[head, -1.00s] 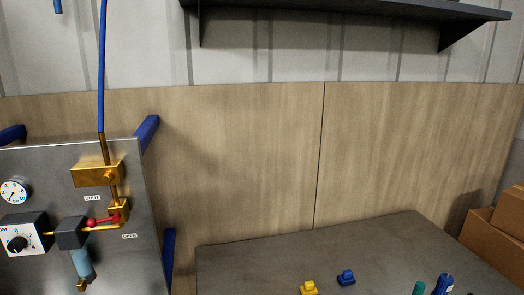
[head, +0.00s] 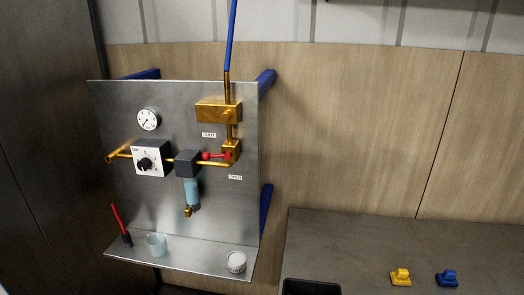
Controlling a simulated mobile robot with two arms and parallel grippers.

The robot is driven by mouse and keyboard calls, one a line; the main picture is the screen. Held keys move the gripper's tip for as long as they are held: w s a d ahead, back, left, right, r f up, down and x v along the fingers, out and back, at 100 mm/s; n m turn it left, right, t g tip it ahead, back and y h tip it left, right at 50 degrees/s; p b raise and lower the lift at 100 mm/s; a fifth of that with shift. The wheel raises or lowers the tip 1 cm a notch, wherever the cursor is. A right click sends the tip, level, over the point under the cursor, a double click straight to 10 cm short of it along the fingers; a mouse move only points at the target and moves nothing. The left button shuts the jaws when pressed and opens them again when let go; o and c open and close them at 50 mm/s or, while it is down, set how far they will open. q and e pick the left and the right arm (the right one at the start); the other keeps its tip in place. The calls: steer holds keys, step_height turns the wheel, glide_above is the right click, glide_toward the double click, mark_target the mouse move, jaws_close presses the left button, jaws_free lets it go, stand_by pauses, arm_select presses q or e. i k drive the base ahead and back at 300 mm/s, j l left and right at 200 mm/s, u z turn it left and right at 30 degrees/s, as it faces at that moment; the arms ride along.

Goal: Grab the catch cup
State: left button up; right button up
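A small translucent light-blue cup (head: 156,246), which looks like the catch cup, stands upright on the metal ledge (head: 195,258) at the bottom of the panel. It is left of centre on the ledge, next to a red-handled tool with a dark base (head: 119,226). A small round white and grey container (head: 236,262) stands near the right end of the same ledge. Neither gripper shows in the head view, so nothing is seen touching the cup.
Above the ledge is the metal panel (head: 120,115) with a gauge (head: 149,119), a dial box (head: 152,158), brass pipes, a red lever (head: 214,156) and a hanging blue bowl (head: 191,191). A grey table (head: 350,245) at right holds yellow (head: 400,277) and blue (head: 447,278) pieces.

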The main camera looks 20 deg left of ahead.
mark_target(156, 242)
steer(key=j+u, duration=0.1)
steer(key=u, duration=0.35)
steer(key=j+u, duration=0.1)
steer(key=u, duration=0.4)
steer(key=j+u, duration=0.1)
steer(key=u, duration=0.35)
